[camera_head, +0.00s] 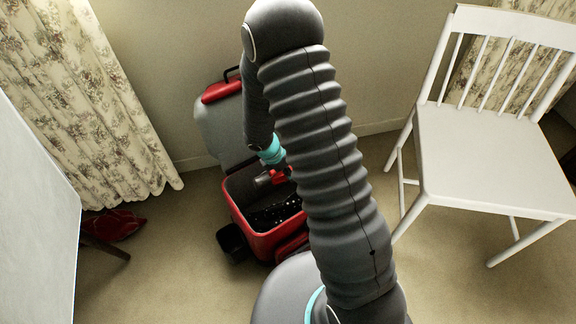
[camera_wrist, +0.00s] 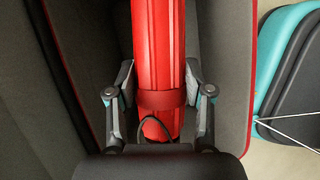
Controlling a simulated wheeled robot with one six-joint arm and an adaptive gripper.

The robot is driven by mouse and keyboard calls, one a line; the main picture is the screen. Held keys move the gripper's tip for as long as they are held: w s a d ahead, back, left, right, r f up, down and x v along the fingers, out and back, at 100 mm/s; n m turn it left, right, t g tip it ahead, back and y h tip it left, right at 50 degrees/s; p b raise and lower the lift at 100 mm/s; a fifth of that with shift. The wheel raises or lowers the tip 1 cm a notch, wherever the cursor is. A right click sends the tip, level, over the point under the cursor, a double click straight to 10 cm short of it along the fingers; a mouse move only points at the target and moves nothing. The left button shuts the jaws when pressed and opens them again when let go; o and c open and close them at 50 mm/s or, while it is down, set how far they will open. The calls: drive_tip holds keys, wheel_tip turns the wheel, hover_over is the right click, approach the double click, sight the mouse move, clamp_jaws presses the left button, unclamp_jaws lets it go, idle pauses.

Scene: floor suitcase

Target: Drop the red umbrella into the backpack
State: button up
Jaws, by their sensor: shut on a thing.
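The red umbrella (camera_wrist: 160,45), folded and strapped, runs up the middle of the wrist view. My gripper (camera_wrist: 160,100) is shut on it, with one finger on each side near its strap and dark cord loop. In the head view a small red part of the umbrella (camera_head: 278,176) shows below my wrist. The open red-and-grey bag (camera_head: 262,243), which appears to be the backpack, stands on the floor with its lid raised against the wall. My gripper is over its opening. Dark grey fabric with red piping (camera_wrist: 90,75) lies around the umbrella in the wrist view. My arm hides the bag's right side.
A white chair (camera_head: 470,150) stands to the right. A floral curtain (camera_head: 85,100) hangs at the left, with a dark red item (camera_head: 115,225) on the floor below it. A pale panel (camera_head: 35,220) fills the left edge. Carpet is clear between the bag and the chair.

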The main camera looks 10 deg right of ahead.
drive_tip(key=shift+f+b, duration=1.15)
drive_tip(key=shift+f, duration=0.65)
drive_tip(key=o, duration=1.5)
drive_tip(key=v, duration=1.2)
